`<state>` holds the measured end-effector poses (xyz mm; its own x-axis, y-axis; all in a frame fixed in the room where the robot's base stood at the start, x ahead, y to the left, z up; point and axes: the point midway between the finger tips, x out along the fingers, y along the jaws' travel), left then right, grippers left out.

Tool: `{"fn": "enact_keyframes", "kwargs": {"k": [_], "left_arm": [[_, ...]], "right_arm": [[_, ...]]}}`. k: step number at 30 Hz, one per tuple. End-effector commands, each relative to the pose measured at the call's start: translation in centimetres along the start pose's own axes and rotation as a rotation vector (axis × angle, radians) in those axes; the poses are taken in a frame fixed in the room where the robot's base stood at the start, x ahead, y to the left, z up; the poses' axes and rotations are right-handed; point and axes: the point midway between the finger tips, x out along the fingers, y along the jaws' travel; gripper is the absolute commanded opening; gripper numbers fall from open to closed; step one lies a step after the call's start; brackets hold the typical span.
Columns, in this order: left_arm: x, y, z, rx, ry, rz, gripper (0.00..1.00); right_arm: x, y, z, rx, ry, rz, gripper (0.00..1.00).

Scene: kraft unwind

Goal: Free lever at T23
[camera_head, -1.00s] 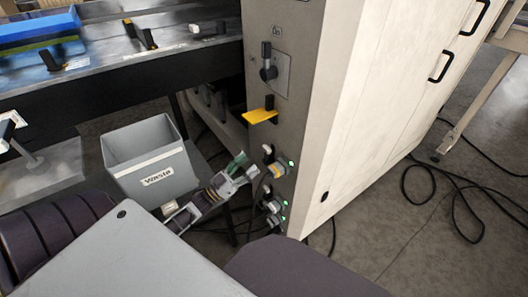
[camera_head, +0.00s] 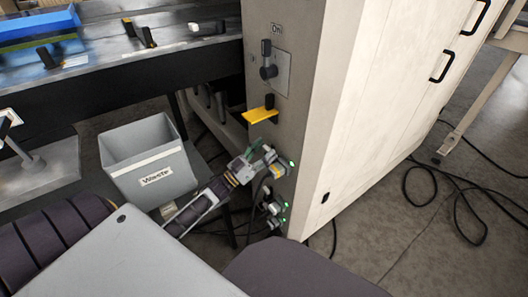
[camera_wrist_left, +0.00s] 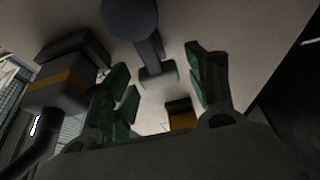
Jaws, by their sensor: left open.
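My left gripper (camera_head: 262,152) is at the grey machine's side panel, by the upper of several connectors (camera_head: 275,170) with green lights. In the left wrist view its green-padded fingers (camera_wrist_left: 162,88) stand apart. A grey lever-like part (camera_wrist_left: 152,58) with a round dark end shows between and beyond them; I cannot tell whether they touch it. A connector with an orange band (camera_wrist_left: 68,78) is left of the fingers, and another orange-and-black part (camera_wrist_left: 181,115) shows low between them. No T23 label is readable. My right gripper is out of view.
A grey Waste bin (camera_head: 150,160) stands left of my arm. Black cables (camera_head: 460,195) lie on the floor at right.

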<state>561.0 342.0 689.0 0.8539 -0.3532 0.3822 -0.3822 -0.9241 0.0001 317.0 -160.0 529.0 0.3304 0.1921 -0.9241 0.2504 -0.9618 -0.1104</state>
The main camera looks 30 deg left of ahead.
Motion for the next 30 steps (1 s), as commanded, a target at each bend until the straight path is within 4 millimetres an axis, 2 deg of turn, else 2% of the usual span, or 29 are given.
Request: {"fn": "enact_keyframes", "kwargs": {"k": [6, 19, 30], "left_arm": [[0.01, 0.01, -0.02, 0.000, 0.000, 0.000, 0.57], [-0.01, 0.01, -0.01, 0.000, 0.000, 0.000, 0.02], [0.01, -0.07, -0.04, -0.012, 0.000, -0.005, 0.00]], "right_arm": [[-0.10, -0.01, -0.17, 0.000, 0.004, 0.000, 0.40], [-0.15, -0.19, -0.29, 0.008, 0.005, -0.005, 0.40], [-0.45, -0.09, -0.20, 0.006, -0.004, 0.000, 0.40]]}}
